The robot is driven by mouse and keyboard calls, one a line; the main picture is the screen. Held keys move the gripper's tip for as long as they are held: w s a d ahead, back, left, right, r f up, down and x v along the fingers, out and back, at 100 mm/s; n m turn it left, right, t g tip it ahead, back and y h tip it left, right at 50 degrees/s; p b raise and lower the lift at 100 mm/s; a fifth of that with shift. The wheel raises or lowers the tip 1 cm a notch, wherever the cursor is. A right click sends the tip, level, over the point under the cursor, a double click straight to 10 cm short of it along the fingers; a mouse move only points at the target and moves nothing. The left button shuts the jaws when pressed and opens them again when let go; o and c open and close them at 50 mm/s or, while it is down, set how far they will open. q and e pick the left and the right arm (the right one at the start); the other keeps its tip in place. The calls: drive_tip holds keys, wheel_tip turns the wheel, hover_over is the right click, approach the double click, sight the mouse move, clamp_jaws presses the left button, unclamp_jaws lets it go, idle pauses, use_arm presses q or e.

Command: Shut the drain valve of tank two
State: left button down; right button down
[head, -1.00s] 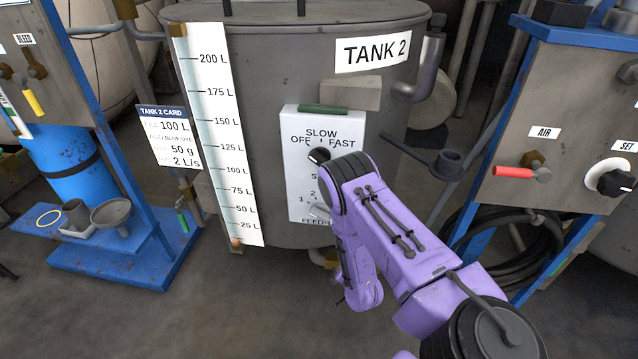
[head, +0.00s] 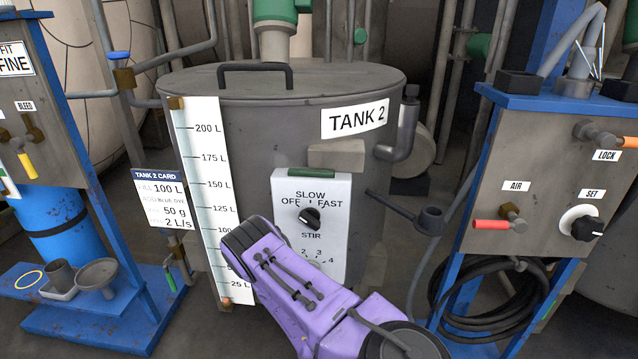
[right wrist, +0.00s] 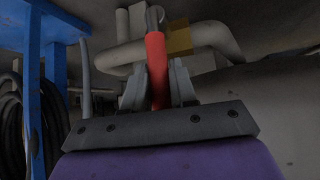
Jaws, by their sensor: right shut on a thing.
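Tank two (head: 345,165) is a grey vat marked TANK 2 in the middle of the head view. The right wrist view looks under it, where a red lever handle (right wrist: 156,62) runs beside a brass valve body (right wrist: 179,40) on a grey pipe. My right gripper (right wrist: 158,92) is shut on this red handle, one finger on each side of it. In the head view my purple right arm crosses the tank's lower front and hides the drain valve and the gripper. My left gripper is in neither view.
A stir and feed control box (head: 312,215) is on the tank's front, close to my arm. A blue-framed panel with an AIR valve (head: 492,225) stands right. A blue stand (head: 100,325) with cups stands left. Coiled black hose (right wrist: 45,125) shows in the wrist view.

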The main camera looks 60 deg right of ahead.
drive_tip(key=shift+w, duration=0.2)
drive_tip(key=c, duration=1)
unclamp_jaws()
drive_tip(key=p+v, duration=0.3)
drive_tip(key=v, duration=0.7)
drive_tip(key=shift+a+r, duration=0.2)
drive_tip(key=shift+r, duration=0.05)
